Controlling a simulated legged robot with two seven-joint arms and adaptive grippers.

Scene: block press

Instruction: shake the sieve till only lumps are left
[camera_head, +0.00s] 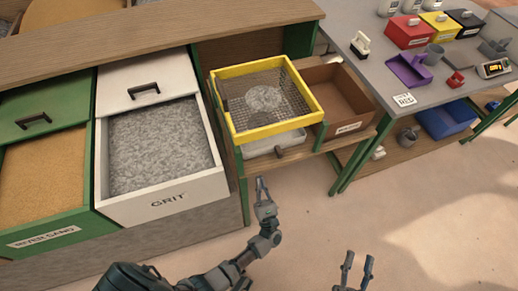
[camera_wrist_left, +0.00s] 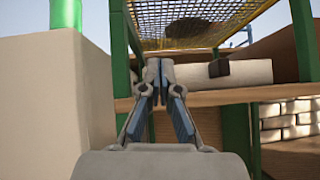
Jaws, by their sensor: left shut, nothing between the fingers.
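The yellow-framed sieve (camera_head: 268,130) rests level on the stand between the grit drawer and a brown bin. A round grey pile (camera_head: 264,99) lies on its mesh; I cannot tell lumps from fines. From below, the left wrist view shows the mesh (camera_wrist_left: 240,30) with a dark patch on it. A white tray (camera_head: 280,143) with a dark handle sits under the sieve. My left gripper (camera_head: 263,187) is shut and empty, in front of and below the sieve, apart from it. Its closed fingertips (camera_wrist_left: 160,69) show before the tray. My right gripper (camera_head: 358,262) is open and empty at bottom right.
The grit drawer (camera_head: 165,195) and a sand drawer (camera_head: 45,240) stand at left. The brown bin (camera_head: 345,125) is right of the sieve. A grey table (camera_head: 375,70) at right holds coloured boxes, a purple scoop (camera_head: 408,72) and a scale (camera_head: 494,68). The floor in front is clear.

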